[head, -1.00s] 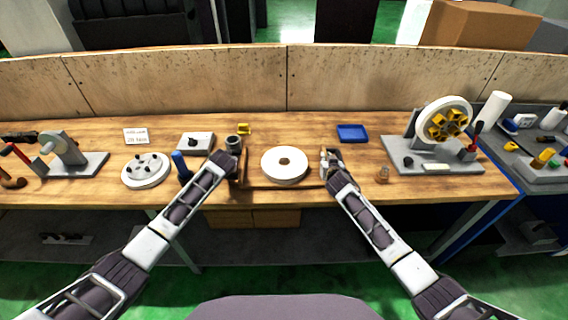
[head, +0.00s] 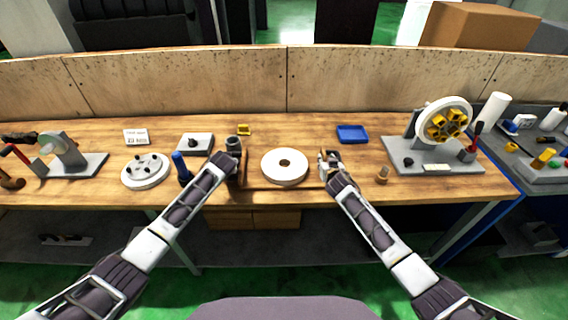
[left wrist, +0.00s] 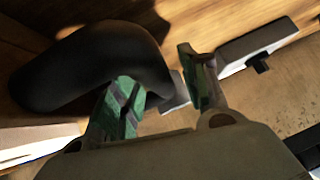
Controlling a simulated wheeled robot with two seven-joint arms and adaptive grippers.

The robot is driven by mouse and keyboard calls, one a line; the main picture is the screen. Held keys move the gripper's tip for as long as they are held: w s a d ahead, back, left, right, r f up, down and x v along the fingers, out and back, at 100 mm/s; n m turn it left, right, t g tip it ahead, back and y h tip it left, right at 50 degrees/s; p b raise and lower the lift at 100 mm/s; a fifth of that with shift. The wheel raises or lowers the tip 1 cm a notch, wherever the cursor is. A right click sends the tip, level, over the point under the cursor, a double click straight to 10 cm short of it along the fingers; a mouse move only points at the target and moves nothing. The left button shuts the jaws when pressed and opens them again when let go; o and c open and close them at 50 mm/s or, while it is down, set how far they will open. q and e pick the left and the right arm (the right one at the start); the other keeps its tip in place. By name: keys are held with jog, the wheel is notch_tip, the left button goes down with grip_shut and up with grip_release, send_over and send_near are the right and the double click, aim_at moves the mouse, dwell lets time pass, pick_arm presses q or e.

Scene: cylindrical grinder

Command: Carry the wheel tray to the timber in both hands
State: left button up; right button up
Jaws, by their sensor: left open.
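A white wheel (head: 284,166) with a brown centre hole lies flat at the middle front of the bench. It rests on a wooden tray (head: 285,188), whose brown front edge shows below it; the wheel hides most of the tray. My left gripper (head: 236,156) is at the tray's left end. In the left wrist view, the open fingers (left wrist: 160,90) are close to a thick black curved bar (left wrist: 95,65), which partly covers one finger; I cannot tell whether they touch. My right gripper (head: 328,160) is at the tray's right end, too small to read its jaws.
A flanged disc (head: 146,171) and blue-handled tool (head: 181,166) stand left. A grey block (head: 195,143) and blue bin (head: 352,133) sit behind. A wheel stand (head: 435,155) occupies the right, with a small brown piece (head: 383,173) nearer. Bare bench lies behind the white wheel.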

pick_arm(q)
jog(key=v, duration=1.2)
dwell(0.6)
pick_arm(e)
jog(key=shift+s+r, duration=0.15)
jog(key=shift+s, duration=0.1)
jog(key=v, duration=1.1)
jog(key=shift+s, duration=0.25)
dwell(0.6)
dwell(0.5)
